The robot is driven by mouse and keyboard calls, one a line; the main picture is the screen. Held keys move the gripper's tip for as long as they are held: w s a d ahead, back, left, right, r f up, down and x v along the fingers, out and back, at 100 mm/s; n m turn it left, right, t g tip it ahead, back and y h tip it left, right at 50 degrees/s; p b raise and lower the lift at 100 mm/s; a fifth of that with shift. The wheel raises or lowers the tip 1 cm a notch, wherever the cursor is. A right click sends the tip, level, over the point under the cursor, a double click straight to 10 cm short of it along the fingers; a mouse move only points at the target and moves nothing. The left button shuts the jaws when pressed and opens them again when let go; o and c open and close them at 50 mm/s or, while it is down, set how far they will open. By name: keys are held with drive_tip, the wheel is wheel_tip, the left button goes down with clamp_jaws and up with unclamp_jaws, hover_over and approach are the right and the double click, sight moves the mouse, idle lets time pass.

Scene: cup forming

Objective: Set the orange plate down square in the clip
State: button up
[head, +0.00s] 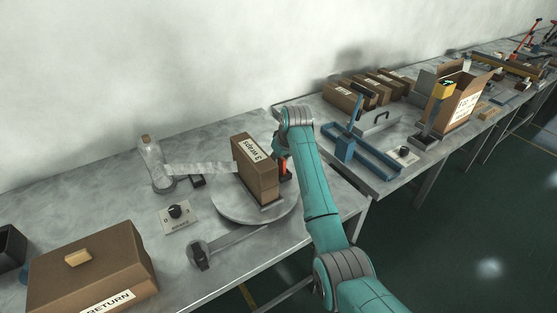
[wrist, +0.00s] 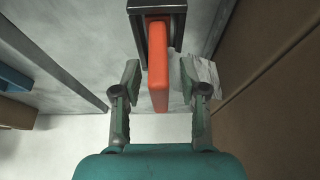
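The orange plate (wrist: 158,65) stands between the two fingers of my gripper (wrist: 160,78) in the wrist view, with a gap on each side. My gripper is open and does not touch it. The plate's far end is at the dark clip (wrist: 180,22), whose walls show on both sides of it. It looks lined up with the clip, but I cannot tell how deep it sits. In the head view the plate (head: 285,167) shows as a small orange-red patch beside the carton; the arm hides part of it, and the clip is hard to make out.
A labelled brown carton (head: 256,170) stands on the round turntable (head: 228,204), close to my gripper's left. A clear bottle (head: 152,160), a dial box (head: 179,214) and a return box (head: 92,268) are on the grey table. A blue frame (head: 360,150) stands on the right table.

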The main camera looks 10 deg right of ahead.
drive_tip(key=v, duration=1.2)
